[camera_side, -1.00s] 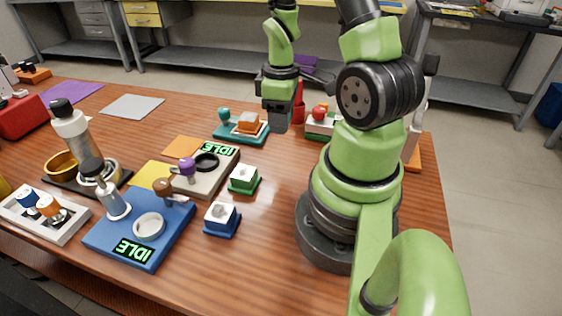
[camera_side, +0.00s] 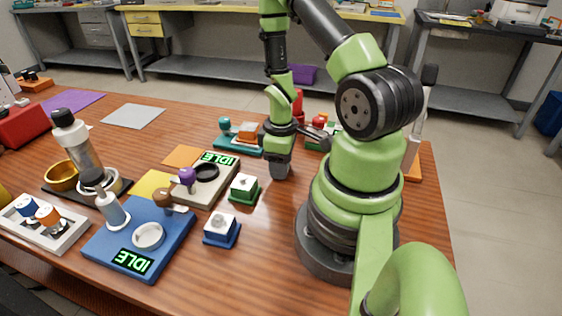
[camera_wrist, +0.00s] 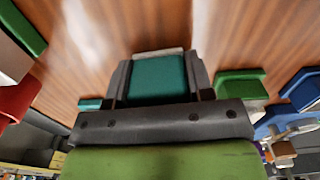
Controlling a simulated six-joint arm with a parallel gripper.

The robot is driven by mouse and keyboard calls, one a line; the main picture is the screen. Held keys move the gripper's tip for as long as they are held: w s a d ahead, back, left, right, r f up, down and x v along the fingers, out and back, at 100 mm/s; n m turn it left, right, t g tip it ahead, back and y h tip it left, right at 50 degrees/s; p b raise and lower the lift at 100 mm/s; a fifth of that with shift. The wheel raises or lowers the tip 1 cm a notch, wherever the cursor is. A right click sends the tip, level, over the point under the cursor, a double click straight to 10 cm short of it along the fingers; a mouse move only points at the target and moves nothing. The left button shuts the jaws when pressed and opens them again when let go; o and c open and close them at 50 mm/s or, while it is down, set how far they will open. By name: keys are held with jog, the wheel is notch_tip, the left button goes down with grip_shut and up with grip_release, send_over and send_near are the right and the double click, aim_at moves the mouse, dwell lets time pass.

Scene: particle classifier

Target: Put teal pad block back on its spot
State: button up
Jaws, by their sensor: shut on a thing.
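My gripper (camera_side: 280,172) points down just above the wooden table, right of the green pad block (camera_side: 243,187). In the wrist view its jaws are shut on the teal pad block (camera_wrist: 158,76), which has a pale strip along its far edge. The side view does not show the teal block clearly, since the fingers cover it. I cannot tell whether it touches the table. The spot for this block is not clearly seen in either view.
The blue pad block (camera_side: 222,229) stands in front of the green one. A teal device (camera_side: 238,138) with an orange block is behind left of my gripper. A grey device (camera_side: 210,190) and a blue device (camera_side: 140,245) both read IDLE. Bare table lies right of the pad blocks.

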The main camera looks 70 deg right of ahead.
jog(key=shift+f, duration=0.15)
jog(key=shift+f, duration=0.5)
jog(key=o, duration=0.9)
jog(key=shift+o, duration=0.7)
jog(key=shift+w+r, duration=0.1)
jog(key=shift+r, duration=0.3)
notch_tip(320, 180, up, 10)
jog(key=shift+r, duration=0.1)
jog(key=w+a+r+m+t, duration=0.35)
jog(key=a+r, duration=0.45)
jog(key=r, duration=0.5)
jog(key=s+a+r+m+t+y, duration=0.1)
jog(key=s+a+r+t+y, duration=0.1)
jog(key=s+a+r, duration=0.3)
jog(key=a+r+t, duration=0.1)
jog(key=a+r, duration=0.2)
jog(key=a, duration=0.1)
jog(key=shift+s+a+t, duration=0.15)
jog(key=shift+s+t, duration=0.2)
